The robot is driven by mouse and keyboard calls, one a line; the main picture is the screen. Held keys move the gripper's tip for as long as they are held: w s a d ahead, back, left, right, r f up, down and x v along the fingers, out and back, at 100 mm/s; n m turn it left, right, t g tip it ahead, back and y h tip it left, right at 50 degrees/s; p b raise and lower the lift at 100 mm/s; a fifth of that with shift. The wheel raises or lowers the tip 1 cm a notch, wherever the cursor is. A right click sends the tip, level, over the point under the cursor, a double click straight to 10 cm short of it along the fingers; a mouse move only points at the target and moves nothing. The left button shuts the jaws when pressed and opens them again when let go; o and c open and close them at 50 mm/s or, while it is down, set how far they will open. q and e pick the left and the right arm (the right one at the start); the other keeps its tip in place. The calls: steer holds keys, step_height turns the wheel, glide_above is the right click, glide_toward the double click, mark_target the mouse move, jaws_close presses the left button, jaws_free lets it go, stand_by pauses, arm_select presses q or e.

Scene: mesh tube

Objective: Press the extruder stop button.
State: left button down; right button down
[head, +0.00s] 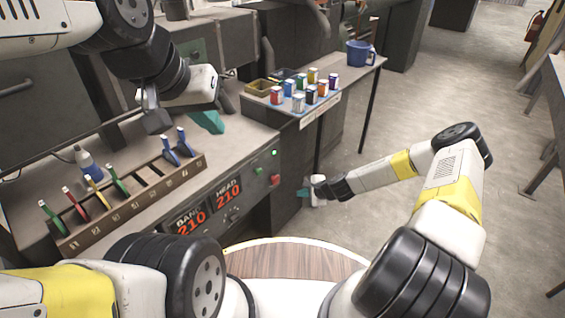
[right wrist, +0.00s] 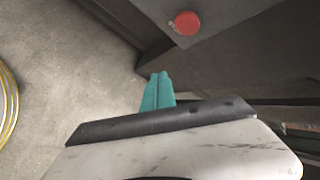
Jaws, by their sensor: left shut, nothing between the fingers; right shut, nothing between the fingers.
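A red round button (head: 275,181), which looks like the extruder stop button, is on the dark front panel of the machine, below a lit green light (head: 274,153). The red button also shows in the right wrist view (right wrist: 187,23), near the top edge. My right gripper (head: 303,192) is just right of the button and a little lower in the head view. Its teal fingers (right wrist: 158,90) are shut and empty, with a gap between them and the button. My left gripper (head: 207,121) is shut and empty above the machine's top. Any label by the button is unreadable.
The panel has displays (head: 193,219) reading 210. A slotted rack (head: 137,204) with several coloured tools and a bottle (head: 88,163) are on the machine top.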

mark_target(277, 182)
steer(key=shift+f, duration=0.1)
stand_by(0.3)
steer(key=w+a, duration=0.5)
steer(key=a, duration=0.2)
stand_by(0.3)
steer(key=shift+w+a, duration=0.2)
stand_by(1.8)
steer(key=shift+w+a, duration=0.15)
steer(key=shift+a, duration=0.05)
steer(key=shift+w+a, duration=0.45)
steer(key=shift+a, duration=0.25)
stand_by(1.0)
stand_by(0.4)
steer(key=shift+s+d, duration=0.7)
steer(key=shift+d, duration=0.25)
steer(key=shift+s+d, duration=0.75)
steer(key=shift+d, duration=0.3)
steer(key=shift+s+d, duration=0.75)
steer(key=shift+d, duration=0.25)
